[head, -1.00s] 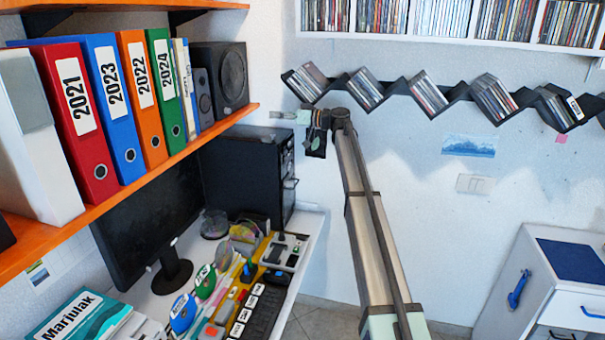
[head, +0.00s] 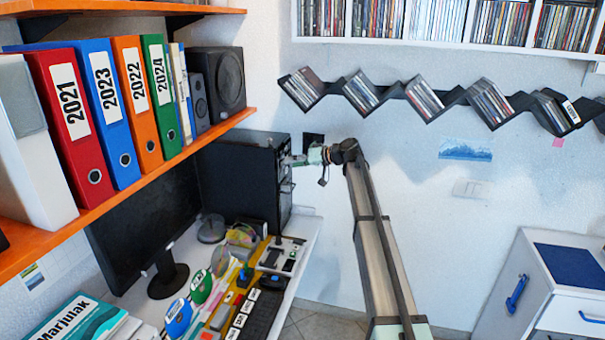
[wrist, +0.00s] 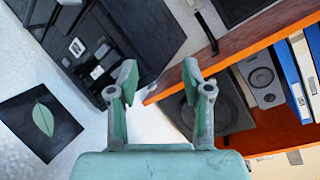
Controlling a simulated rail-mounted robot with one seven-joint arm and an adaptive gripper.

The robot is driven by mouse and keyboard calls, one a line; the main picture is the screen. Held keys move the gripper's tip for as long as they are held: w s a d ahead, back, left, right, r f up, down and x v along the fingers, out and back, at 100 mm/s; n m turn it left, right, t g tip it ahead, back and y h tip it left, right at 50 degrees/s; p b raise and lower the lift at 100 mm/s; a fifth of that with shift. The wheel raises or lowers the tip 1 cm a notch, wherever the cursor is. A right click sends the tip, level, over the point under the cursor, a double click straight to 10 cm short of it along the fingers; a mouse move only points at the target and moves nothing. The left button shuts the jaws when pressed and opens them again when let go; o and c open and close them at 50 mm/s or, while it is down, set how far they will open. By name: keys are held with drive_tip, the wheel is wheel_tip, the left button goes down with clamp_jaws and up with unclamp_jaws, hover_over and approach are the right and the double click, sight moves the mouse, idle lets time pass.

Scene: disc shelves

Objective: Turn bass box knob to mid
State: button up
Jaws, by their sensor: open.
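A black speaker box with a large round cone (head: 216,82) stands at the right end of the orange shelf. It shows partly in the wrist view (wrist: 228,105), behind my right finger. I cannot make out a knob on it. My gripper (wrist: 158,80) is open and empty, its two green fingers apart. In the head view my gripper (head: 298,160) is beside the front of a black tower case (head: 238,180), below the shelf and right of the speaker. Whether it touches the case cannot be told. The case's front panel fills the wrist view's upper left (wrist: 115,45).
The orange shelf (head: 150,178) also holds a smaller speaker (head: 199,97) and several binders (head: 70,130). A monitor (head: 140,225) and a cluttered desk lie below. A dark leaf picture (wrist: 42,118) hangs on the wall.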

drive_tip(key=shift+m+h, duration=0.3)
drive_tip(key=shift+s+d+f, duration=0.2)
drive_tip(key=shift+d+f, duration=0.05)
drive_tip(key=shift+f, duration=0.35)
drive_tip(key=shift+s+d+f, duration=0.2)
drive_tip(key=shift+s+f, duration=0.05)
drive_tip(key=shift+f, duration=0.35)
drive_tip(key=shift+s+d+f, duration=0.2)
drive_tip(key=shift+d+f, duration=0.05)
drive_tip(key=shift+f, duration=0.35)
